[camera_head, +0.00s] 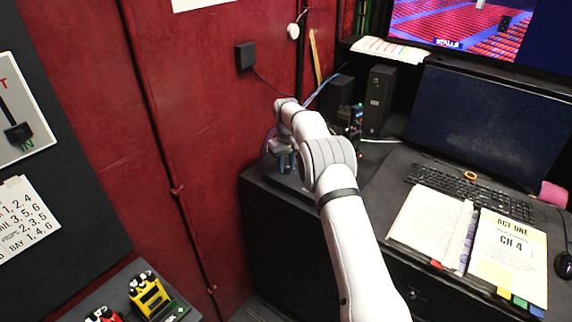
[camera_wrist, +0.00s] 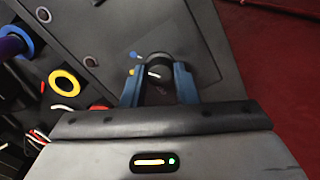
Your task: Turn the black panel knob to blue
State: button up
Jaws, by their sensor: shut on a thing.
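The black panel knob (camera_wrist: 155,60) stands on a dark grey panel (camera_wrist: 205,40) in the wrist view. It carries a short white mark on the side towards me. A small blue dot (camera_wrist: 133,55) and a small yellow dot (camera_wrist: 131,72) lie on the panel to the knob's left. My gripper (camera_wrist: 159,72) has one blue finger on each side of the knob and is shut on it. I cannot tell exactly which dot the mark points to. In the head view my gripper (camera_head: 286,160) is at the desk's far left end, and the knob is hidden there.
A yellow ring (camera_wrist: 64,83) and a purple cylinder (camera_wrist: 12,43) are left of the panel in the wrist view. A red wall (camera_head: 215,110) stands close by. A black computer tower (camera_head: 379,98), keyboard (camera_head: 468,190) and open binder (camera_head: 432,228) are right of my arm.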

aim_at(286, 166)
jog(key=shift+w+a+r+m, duration=0.1)
jog(key=shift+w+r+m, duration=0.15)
jog(key=shift+m, duration=0.35)
jog(key=o, duration=0.7)
jog(key=shift+c, duration=0.2)
jog(key=o, duration=0.3)
jog(key=shift+s+f, duration=0.1)
jog(key=shift+f, duration=0.1)
jog(key=shift+r+b, duration=0.5)
jog(key=shift+r, duration=3.45)
